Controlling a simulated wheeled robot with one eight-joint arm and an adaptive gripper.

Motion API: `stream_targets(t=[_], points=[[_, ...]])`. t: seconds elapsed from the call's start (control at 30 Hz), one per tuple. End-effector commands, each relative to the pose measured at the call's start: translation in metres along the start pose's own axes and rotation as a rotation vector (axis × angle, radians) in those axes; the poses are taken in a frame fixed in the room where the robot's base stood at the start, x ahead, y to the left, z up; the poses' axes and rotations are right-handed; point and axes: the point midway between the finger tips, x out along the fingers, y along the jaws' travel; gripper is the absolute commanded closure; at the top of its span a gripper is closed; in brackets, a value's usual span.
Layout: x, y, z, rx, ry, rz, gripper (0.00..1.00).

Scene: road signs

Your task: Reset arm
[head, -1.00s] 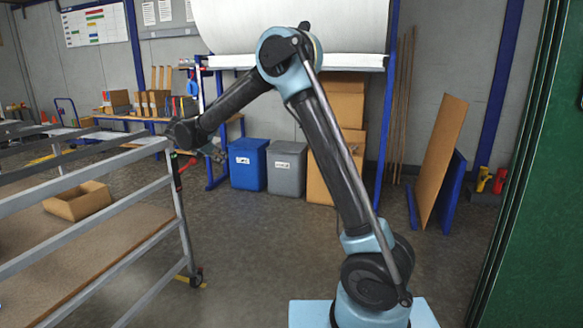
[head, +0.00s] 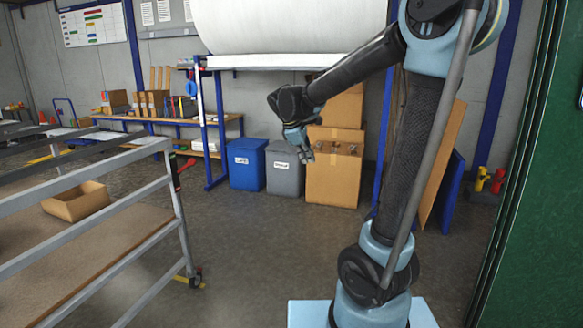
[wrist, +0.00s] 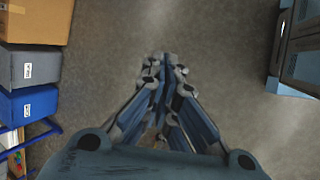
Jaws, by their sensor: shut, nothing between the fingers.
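My gripper (head: 303,150) hangs from the wrist at the middle of the head view, pointing down and a little right. It is empty, in the air in front of the grey bin and the cardboard boxes. In the wrist view my gripper (wrist: 163,62) has its fingers drawn together over bare floor. My arm rises from its light blue base at the bottom right and bends at the elbow near the top of the head view.
A metal rack cart (head: 170,215) with an open cardboard box (head: 75,203) stands at left. A blue bin (head: 247,165), a grey bin (head: 285,170) and cardboard boxes (head: 333,180) stand behind. A green wall (head: 535,230) is at right. The middle floor is clear.

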Motion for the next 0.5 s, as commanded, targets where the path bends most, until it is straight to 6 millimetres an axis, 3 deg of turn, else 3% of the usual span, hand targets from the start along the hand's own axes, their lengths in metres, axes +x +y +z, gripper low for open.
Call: stream_targets(t=[0.03,0.2,0.5], points=[[0.003,-0.011,0.018,0.054,0.005,-0.018,1.00],[0.011,-0.047,0.063,0.239,0.027,-0.076,1.00],[0.027,-0.122,0.123,0.569,0.059,-0.176,1.00]])
